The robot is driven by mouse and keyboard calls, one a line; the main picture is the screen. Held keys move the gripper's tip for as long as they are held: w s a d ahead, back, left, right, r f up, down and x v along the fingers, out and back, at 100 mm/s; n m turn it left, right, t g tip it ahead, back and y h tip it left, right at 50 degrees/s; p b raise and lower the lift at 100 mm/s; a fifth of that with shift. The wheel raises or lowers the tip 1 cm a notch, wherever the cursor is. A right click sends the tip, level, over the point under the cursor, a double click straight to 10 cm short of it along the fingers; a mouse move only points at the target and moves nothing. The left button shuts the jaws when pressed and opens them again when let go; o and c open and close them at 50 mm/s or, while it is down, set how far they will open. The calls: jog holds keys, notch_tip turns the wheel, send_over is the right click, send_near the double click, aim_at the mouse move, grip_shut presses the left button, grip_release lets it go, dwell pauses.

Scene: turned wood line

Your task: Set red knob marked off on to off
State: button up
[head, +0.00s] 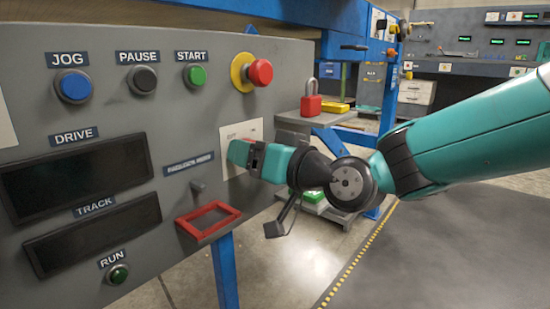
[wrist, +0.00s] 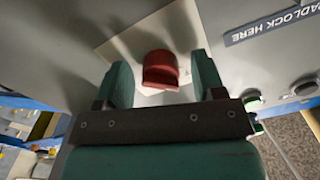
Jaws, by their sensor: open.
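The red knob (wrist: 160,69) shows in the wrist view on a pale plate (wrist: 112,47) on the grey panel. It sits between the two teal fingers of my open gripper (wrist: 162,80), with a gap on each side. In the head view my gripper (head: 240,152) reaches the pale plate (head: 240,131) from the right and hides the knob. The off and on marks cannot be read, so I cannot tell the knob's setting.
The panel also carries a red emergency button (head: 261,72), blue (head: 74,86), black (head: 143,79) and green (head: 195,75) buttons, and a red frame (head: 208,221) below my gripper. A red padlock (head: 311,104) stands on a grey ledge. Open floor lies at right.

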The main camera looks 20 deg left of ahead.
jog(key=v, duration=1.7)
jog(key=shift+d+p, duration=0.2)
jog(key=shift+p, duration=0.1)
jog(key=shift+s, duration=0.15)
